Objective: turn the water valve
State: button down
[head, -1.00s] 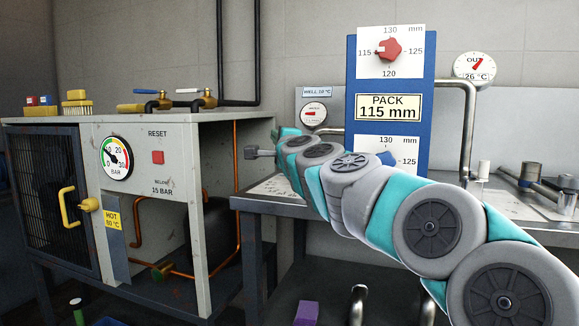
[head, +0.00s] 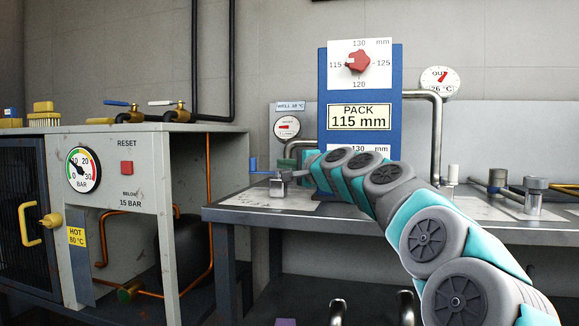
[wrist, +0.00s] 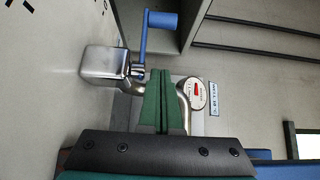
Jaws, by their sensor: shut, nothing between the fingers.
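A blue crank handle (wrist: 162,20) sits on a metal block-shaped fitting (wrist: 100,62) in the wrist view; I take it as the water valve. In the head view the blue handle (head: 253,165) sticks up left of the metal fitting (head: 278,189) on the bench. My gripper (wrist: 163,72) is shut and empty, its green fingers together. The fingertips are close beside the handle's lower arm and the metal pipe; I cannot tell whether they touch. In the head view my gripper (head: 288,175) is small, right at the fitting.
A round gauge (wrist: 197,93) with a WELL label stands behind the fitting, and also shows in the head view (head: 287,127). The bench (head: 225,214) carries a blue PACK panel (head: 393,85). A cabinet (head: 145,220) with blue and white levers on top stands left.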

jog(key=x, duration=0.3)
jog(key=shift+w, duration=0.1)
jog(key=shift+w+a+r, duration=0.1)
jog(key=shift+w+a, duration=0.1)
jog(key=shift+w, duration=0.25)
jog(key=shift+x, duration=0.8)
jog(key=shift+s+a, duration=0.6)
jog(key=shift+s, duration=0.3)
jog(key=shift+s+a, duration=0.7)
jog(key=shift+a, duration=0.05)
